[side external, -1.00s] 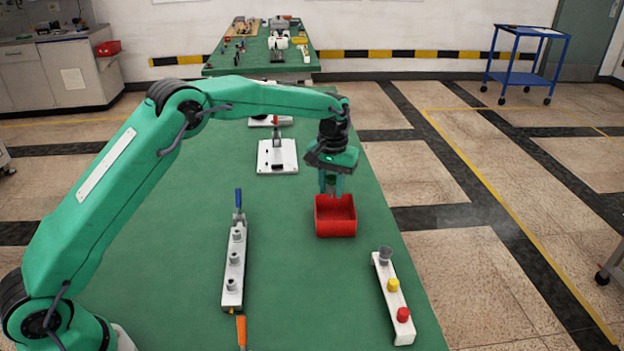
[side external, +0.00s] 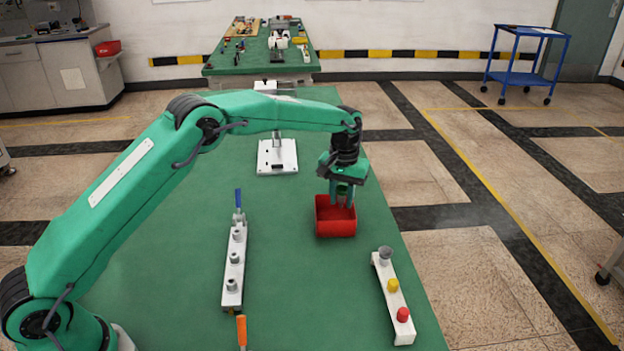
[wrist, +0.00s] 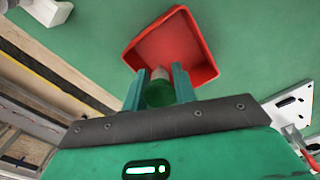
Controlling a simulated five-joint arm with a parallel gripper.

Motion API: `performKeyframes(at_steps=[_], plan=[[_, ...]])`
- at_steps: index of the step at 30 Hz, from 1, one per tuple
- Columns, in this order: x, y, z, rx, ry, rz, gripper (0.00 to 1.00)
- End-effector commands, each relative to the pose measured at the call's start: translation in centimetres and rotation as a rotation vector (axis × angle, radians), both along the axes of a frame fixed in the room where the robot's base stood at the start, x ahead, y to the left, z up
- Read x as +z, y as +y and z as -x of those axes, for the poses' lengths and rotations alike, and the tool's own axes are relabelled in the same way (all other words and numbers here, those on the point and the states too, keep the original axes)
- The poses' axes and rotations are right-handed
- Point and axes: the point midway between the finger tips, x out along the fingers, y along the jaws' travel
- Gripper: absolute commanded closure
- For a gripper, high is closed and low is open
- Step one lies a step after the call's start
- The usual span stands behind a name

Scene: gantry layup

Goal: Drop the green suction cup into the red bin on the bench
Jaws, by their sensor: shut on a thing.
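The red bin (side external: 336,222) stands on the green bench top near its right edge. It also shows in the wrist view (wrist: 205,68), just beyond my fingertips. My gripper (side external: 343,200) points down over the bin, with its fingertips at about the height of the bin's opening. In the wrist view my gripper (wrist: 158,82) is shut on the green suction cup (wrist: 160,94), which sits between the two fingers with a pale end toward the bin. In the side view the cup is mostly hidden by the fingers. I cannot tell whether the cup touches the bin.
A white rail with grey, yellow and red cups (side external: 393,290) lies front right of the bin. Another white rail with grey fittings (side external: 234,262) lies to the left. A white plate fixture (side external: 277,160) stands behind. Bare bench surrounds the bin.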

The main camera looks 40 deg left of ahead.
Motion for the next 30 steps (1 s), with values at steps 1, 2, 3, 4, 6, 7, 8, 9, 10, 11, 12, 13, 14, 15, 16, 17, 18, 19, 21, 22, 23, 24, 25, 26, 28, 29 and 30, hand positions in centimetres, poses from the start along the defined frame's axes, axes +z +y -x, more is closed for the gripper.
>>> performKeyframes(at_steps=[1,2,3,4,6,7,8,9,10,11,12,13,14,15,16,17,18,19,21,22,23,24,25,26,28,29,30], plan=[[-0.5,0.0,0.0,0.0,0.001,-0.001,1.0],[-0.8,0.0,0.0,0.0,0.0,0.0,1.0],[-1.1,0.0,0.0,0.0,0.0,0.0,1.0],[-1.4,0.0,0.0,0.0,0.0,0.0,1.0],[-2.0,0.0,0.0,0.0,0.0,0.0,1.0],[-2.3,0.0,0.0,0.0,0.0,0.0,1.0],[-2.5,0.0,0.0,0.0,0.0,0.0,1.0],[-2.8,0.0,0.0,0.0,0.0,0.0,1.0],[-2.9,0.0,0.0,0.0,0.0,0.0,1.0],[-3.1,0.0,0.0,0.0,0.0,0.0,1.0],[-3.2,0.0,0.0,0.0,0.0,0.0,1.0],[-3.4,0.0,0.0,0.0,0.0,0.0,1.0],[-3.4,0.0,0.0,0.0,-0.001,0.0,1.0],[-3.5,0.0,0.0,0.0,-0.001,0.0,1.0],[-3.6,0.0,0.0,0.0,-0.001,0.001,1.0],[-3.6,0.0,0.0,0.0,-0.001,0.001,1.0],[-3.6,0.0,0.0,0.0,-0.001,0.001,1.0],[-3.6,0.0,0.0,0.0,-0.002,0.0,1.0],[-3.6,0.0,0.0,0.0,-0.002,0.0,1.0],[-3.6,0.0,0.0,0.0,-0.002,0.0,1.0],[-3.6,0.0,0.0,0.0,-0.001,0.001,1.0],[-3.6,0.0,0.0,0.0,-0.001,0.001,1.0],[-3.6,0.0,0.0,0.0,-0.001,0.001,0.69],[-3.6,0.0,0.0,0.0,-0.001,0.001,0.63],[-3.6,0.0,0.0,0.0,-0.001,0.001,0.49],[-3.6,0.0,0.0,0.0,-0.001,0.001,0.47],[-3.6,0.0,0.0,0.0,-0.001,0.001,0.47]])
